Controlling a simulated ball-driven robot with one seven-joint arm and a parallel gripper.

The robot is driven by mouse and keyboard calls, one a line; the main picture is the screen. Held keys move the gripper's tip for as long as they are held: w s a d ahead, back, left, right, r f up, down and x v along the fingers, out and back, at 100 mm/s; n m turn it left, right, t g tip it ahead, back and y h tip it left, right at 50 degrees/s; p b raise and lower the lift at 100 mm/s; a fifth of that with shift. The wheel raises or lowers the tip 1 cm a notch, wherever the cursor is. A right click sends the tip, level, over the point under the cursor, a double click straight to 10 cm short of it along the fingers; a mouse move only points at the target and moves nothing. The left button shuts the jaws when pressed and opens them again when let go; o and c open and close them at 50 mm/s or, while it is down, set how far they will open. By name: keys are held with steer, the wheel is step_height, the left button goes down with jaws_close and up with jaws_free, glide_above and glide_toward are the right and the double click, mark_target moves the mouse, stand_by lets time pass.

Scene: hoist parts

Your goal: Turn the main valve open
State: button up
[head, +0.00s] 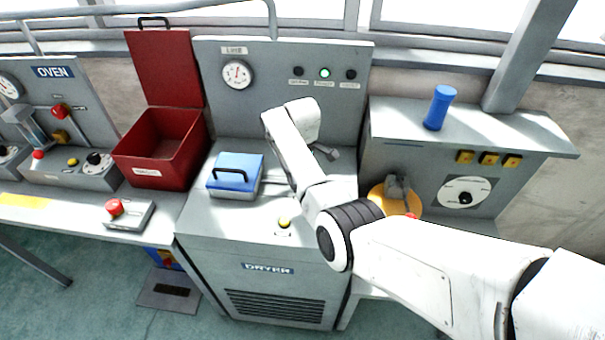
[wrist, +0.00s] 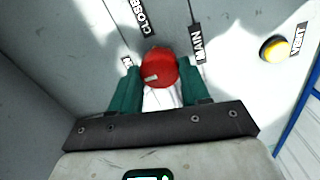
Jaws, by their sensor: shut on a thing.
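The main valve shows in the wrist view as a round red knob (wrist: 157,66) with a small pale mark on it. Labels beside it read CLOSED (wrist: 142,17) at upper left and MAIN (wrist: 198,43) at right. My gripper (wrist: 160,84) has its two green fingers on either side of the knob and is shut on it. A pale surface shows between the fingers below the knob. The valve's lower parts are hidden by my gripper. In the head view my arm hides the valve, and I cannot make out my fingers.
A yellow button (wrist: 274,49) lies right of the valve. In the head view a blue-lidded box (head: 234,170) and an open red box (head: 160,150) stand left of my arm. A blue cylinder (head: 439,107) stands on the right-hand cabinet (head: 475,135).

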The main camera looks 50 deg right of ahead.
steer(key=shift+w+r, duration=0.1)
steer(key=o, duration=1.1)
steer(key=shift+c, duration=0.2)
step_height(320, 180, up, 11)
steer(key=b, duration=0.1)
